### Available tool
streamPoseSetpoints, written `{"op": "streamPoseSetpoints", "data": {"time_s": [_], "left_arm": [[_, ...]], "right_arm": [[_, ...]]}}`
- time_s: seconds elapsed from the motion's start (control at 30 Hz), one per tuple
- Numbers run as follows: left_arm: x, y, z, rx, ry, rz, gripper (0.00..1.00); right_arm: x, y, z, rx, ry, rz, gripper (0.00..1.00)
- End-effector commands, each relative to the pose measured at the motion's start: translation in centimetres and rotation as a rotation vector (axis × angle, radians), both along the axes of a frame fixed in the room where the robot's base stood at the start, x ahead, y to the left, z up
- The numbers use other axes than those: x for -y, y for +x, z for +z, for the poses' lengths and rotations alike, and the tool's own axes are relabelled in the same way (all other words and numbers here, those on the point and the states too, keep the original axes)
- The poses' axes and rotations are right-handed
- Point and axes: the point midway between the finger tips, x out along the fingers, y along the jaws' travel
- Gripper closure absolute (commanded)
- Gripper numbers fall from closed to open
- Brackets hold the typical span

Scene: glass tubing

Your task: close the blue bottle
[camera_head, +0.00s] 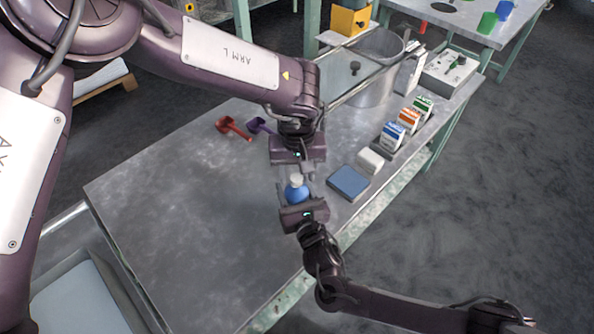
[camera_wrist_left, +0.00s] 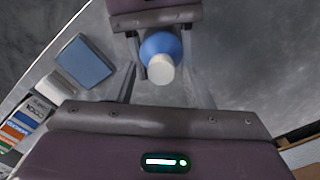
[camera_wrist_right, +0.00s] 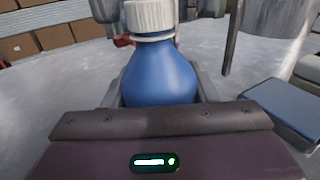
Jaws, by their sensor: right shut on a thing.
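The blue bottle (camera_head: 295,193) has a white cap (camera_head: 295,180) sitting on its neck. My right gripper (camera_head: 296,199) is shut around the bottle's body. In the right wrist view the blue body (camera_wrist_right: 160,78) stands upright between its fingers, with the ribbed white cap (camera_wrist_right: 150,16) on top. My left gripper (camera_head: 297,174) is at the cap from the far side. In the left wrist view its fingers lie on either side of the white cap (camera_wrist_left: 160,69), with gaps on both sides. Whether the cap is fully tight cannot be told.
A blue-topped box (camera_head: 348,182) and a small white block (camera_head: 370,162) lie right of the grippers. Several cartons (camera_head: 408,121) stand beyond. Red (camera_head: 233,128) and purple (camera_head: 259,125) scoops lie behind left, and a metal pot (camera_head: 377,68) stands behind. The table's left part is clear.

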Motion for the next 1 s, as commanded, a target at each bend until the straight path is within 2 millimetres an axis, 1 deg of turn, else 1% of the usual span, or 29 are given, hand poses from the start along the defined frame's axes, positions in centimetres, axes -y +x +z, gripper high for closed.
{"op": "streamPoseSetpoints", "data": {"time_s": [0.27,0.37,0.5,0.63,0.9,1.0], "left_arm": [[-0.1,0.0,0.1,0.000,0.001,0.002,0.53],[-0.1,0.1,1.1,0.002,0.001,0.002,0.53],[-0.1,0.1,3.1,0.002,0.001,0.003,0.53],[-0.1,0.0,4.2,0.000,0.002,0.002,0.53],[-0.1,0.0,4.5,-0.001,0.002,0.002,0.53],[-0.1,0.0,4.5,-0.001,0.001,0.008,0.55]], "right_arm": [[0.0,0.0,-0.1,-0.001,0.000,-0.001,1.00],[0.0,0.0,-0.1,-0.001,0.000,-0.001,1.00],[0.1,0.0,-0.1,-0.001,0.000,-0.002,1.00],[0.1,0.0,-0.1,-0.001,0.000,-0.002,1.00],[0.1,0.0,-0.1,-0.001,0.000,-0.002,1.00],[0.1,0.0,-0.1,-0.001,-0.001,-0.002,1.00]]}}
